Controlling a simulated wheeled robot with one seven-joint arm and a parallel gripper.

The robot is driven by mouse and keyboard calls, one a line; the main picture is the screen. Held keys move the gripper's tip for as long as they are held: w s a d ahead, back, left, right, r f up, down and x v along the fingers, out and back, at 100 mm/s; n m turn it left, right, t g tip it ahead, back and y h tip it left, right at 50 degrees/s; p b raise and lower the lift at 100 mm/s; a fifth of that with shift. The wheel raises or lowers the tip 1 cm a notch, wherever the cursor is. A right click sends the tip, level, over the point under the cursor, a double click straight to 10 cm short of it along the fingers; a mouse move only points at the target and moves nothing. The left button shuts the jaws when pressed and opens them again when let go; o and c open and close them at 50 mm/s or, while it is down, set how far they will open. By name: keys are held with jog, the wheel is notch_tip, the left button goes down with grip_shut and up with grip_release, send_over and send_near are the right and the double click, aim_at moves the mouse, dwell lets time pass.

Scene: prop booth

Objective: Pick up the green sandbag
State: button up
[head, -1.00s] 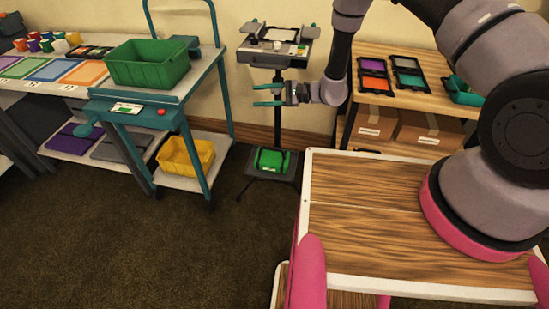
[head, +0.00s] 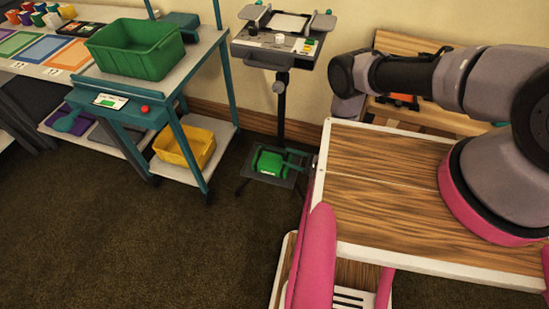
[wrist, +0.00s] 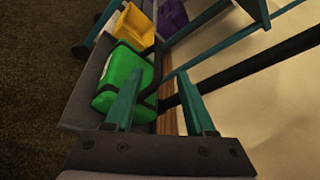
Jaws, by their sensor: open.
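The green sandbag (head: 270,163) lies on the low grey base plate (head: 248,173) of the black stand in the head view. In the wrist view the sandbag (wrist: 118,72) shows close up, with dark straps, at left of centre. My gripper (head: 287,158) is low, at the right side of the sandbag, with its teal fingers pointing left toward it. In the wrist view my gripper (wrist: 160,73) is open, and its left finger overlaps the sandbag in the picture. I cannot tell whether it touches. Nothing is held between the fingers.
The stand's black post (head: 281,105) rises behind the sandbag to a tray (head: 282,40). A teal cart on the left carries a green crate (head: 137,60) above a yellow bin (head: 184,148). A wooden shelf (head: 400,45) stands right. Brown carpet in front is clear.

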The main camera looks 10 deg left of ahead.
aim_at(274, 152)
jog(key=x, duration=0.4)
jog(key=shift+a, duration=0.15)
jog(key=shift+f+x, duration=0.2)
jog(key=shift+x, duration=1.15)
jog(key=shift+f+x, duration=0.15)
jog(key=shift+x, duration=1.15)
jog(key=shift+w, duration=0.1)
grip_shut()
jog(key=shift+r, duration=0.1)
